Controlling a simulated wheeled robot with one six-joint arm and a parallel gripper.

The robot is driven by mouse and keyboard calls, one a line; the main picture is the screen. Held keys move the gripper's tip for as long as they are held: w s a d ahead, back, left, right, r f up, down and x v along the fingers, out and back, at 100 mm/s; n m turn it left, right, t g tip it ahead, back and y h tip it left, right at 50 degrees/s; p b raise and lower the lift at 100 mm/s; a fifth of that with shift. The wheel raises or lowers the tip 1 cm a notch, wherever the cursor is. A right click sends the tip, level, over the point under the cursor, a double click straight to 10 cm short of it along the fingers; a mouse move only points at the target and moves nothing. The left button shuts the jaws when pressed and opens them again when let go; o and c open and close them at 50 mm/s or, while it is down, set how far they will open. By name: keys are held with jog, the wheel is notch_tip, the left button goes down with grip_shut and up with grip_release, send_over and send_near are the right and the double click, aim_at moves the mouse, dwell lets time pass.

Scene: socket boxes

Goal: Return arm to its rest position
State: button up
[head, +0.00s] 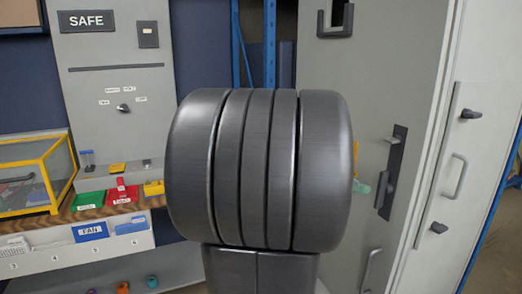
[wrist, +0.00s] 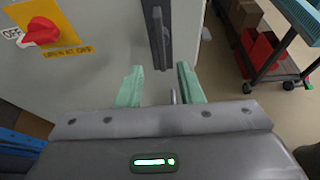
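My gripper (wrist: 161,88) shows in the wrist view with its two pale green fingers spread apart. Nothing shows held between them. Beyond the fingers is a grey cabinet door with a dark handle plate (wrist: 159,38). In the head view my own grey arm joint fills the middle and hides most of the gripper. A bit of green finger shows at the joint's right side, beside the dark door handle (head: 390,180). I cannot tell whether the fingers touch the door.
A red rotary switch (wrist: 41,32) on a yellow plate is at the wrist view's upper left. A cart (wrist: 278,45) stands right. A grey cabinet (head: 470,150) stands right.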

aim_at(378, 188)
jog(key=b+x, duration=0.1)
jog(key=x, duration=1)
jog(key=shift+s, duration=0.1)
jog(key=shift+a+r+p, duration=0.1)
jog(key=shift+r+p, duration=0.25)
jog(key=shift+p, duration=0.55)
jog(key=shift+a+n+g+p, duration=0.15)
jog(key=shift+n+g+p, duration=0.25)
jog(key=shift+n+p, duration=0.35)
jog(key=n+g+h+p, duration=0.1)
jog(key=n+p, duration=0.1)
jog(key=p, duration=0.3)
jog(key=shift+n+g, duration=0.25)
jog(key=shift+g, duration=0.15)
jog(key=shift+f+n+h+p, duration=0.2)
jog(key=shift+n+h+p, duration=0.2)
jog(key=shift+n+p, duration=0.15)
